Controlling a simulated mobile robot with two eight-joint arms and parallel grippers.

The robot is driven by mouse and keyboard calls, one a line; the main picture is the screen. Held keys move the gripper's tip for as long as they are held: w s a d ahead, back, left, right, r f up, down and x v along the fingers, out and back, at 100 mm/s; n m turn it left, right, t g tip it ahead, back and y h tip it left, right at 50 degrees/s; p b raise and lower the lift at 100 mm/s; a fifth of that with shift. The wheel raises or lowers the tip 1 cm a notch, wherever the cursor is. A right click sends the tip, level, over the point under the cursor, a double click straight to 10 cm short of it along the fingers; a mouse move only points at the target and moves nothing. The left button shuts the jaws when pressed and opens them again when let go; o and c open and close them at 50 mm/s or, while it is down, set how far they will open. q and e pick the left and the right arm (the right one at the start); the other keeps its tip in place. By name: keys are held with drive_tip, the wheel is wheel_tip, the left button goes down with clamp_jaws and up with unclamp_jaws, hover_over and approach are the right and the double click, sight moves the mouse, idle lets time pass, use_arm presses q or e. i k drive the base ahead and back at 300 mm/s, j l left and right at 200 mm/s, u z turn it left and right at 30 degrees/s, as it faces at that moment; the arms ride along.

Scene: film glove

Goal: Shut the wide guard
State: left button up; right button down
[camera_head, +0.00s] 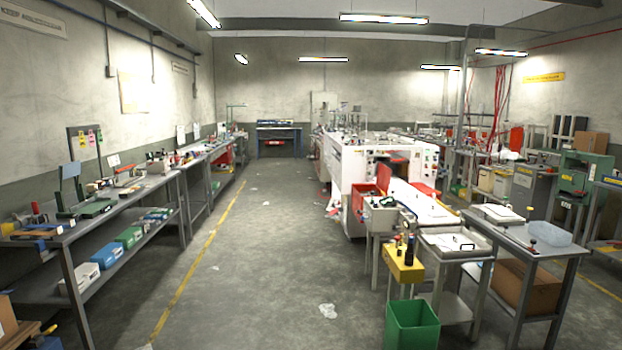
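A long white machine (352,165) stands right of the middle of the room. A white sloping panel with red edges (420,200) runs along its near right side. I cannot tell which part is the wide guard, or whether a guard is open or shut. Neither of my grippers is in view.
A long workbench (130,200) lines the left wall. A green bin (411,325) and metal tables (535,247) stand at the near right. Litter (327,311) lies on the floor.

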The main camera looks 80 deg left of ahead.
sight(384, 172)
drive_tip(key=u, duration=1.8)
